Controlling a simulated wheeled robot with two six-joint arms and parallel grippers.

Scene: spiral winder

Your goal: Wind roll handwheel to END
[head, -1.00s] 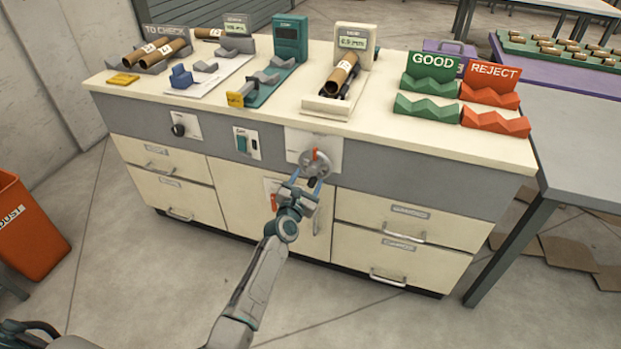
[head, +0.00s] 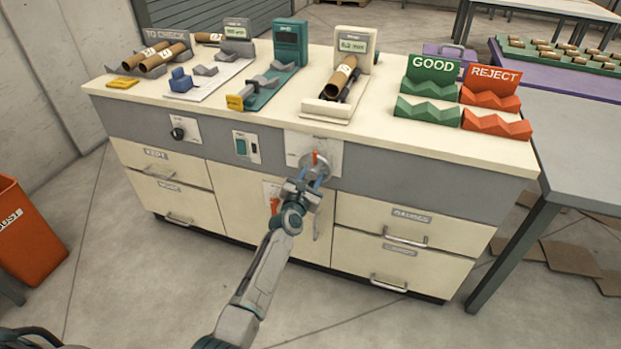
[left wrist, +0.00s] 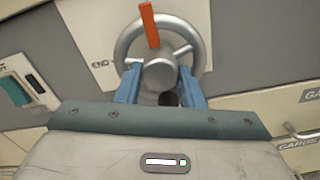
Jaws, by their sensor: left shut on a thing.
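The grey roll handwheel (head: 315,166) sits on a white plate (head: 328,150) on the bench front, with an orange marker (head: 314,157) pointing up. In the left wrist view the handwheel (left wrist: 123,45) shows spokes, a hub and the orange marker (left wrist: 149,25) at its top. The END label (left wrist: 102,64) is at the wheel's left. My left gripper (head: 311,180) is at the wheel's lower part. In the left wrist view its blue fingers (left wrist: 160,88) are shut around a dark knob (left wrist: 168,99), mostly hidden below the hub. My right gripper is out of view.
A cardboard tube (head: 342,76) lies on the roll stand above the wheel, before a display (head: 354,46). A green switch (head: 241,147) and a dark knob (head: 178,133) are on the panel at left. Drawer handles (head: 404,240) stick out below right.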

